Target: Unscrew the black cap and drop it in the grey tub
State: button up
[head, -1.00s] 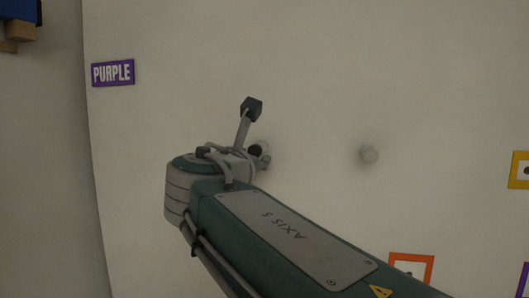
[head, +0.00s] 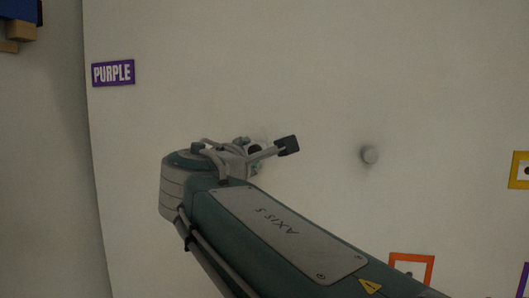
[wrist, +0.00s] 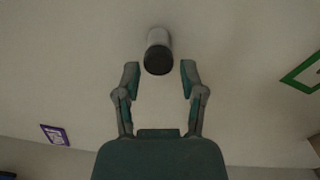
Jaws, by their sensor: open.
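The black cap (wrist: 158,60) sits on the end of a pale stub (wrist: 158,36) on the wall in the wrist view. My gripper (wrist: 159,76) is open, with one finger to each side of the cap and clear gaps between. The cap lies at about the level of the fingertips. In the head view the dark cap (head: 254,149) is partly hidden behind my gripper (head: 265,144), whose one dark finger pad points right. No grey tub shows in either view.
A small grey knob (head: 369,154) sticks out of the wall to the right. A purple label reading PURPLE (head: 113,73) is at the left. Orange (head: 411,268) and yellow (head: 519,170) frames are at the right. A blue object (head: 18,12) is at the top left corner.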

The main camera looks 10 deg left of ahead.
jog(key=m, duration=0.5)
jog(key=shift+r, duration=0.15)
jog(key=shift+c, duration=0.2)
grip_shut()
jog(key=n, duration=0.5)
jog(key=shift+f, duration=0.25)
jog(key=n, duration=0.5)
jog(key=shift+d+f, duration=0.1)
jog(key=shift+f, duration=0.1)
jog(key=n, duration=0.5)
jog(key=shift+s+d+f, duration=0.1)
jog(key=shift+d+f, duration=0.05)
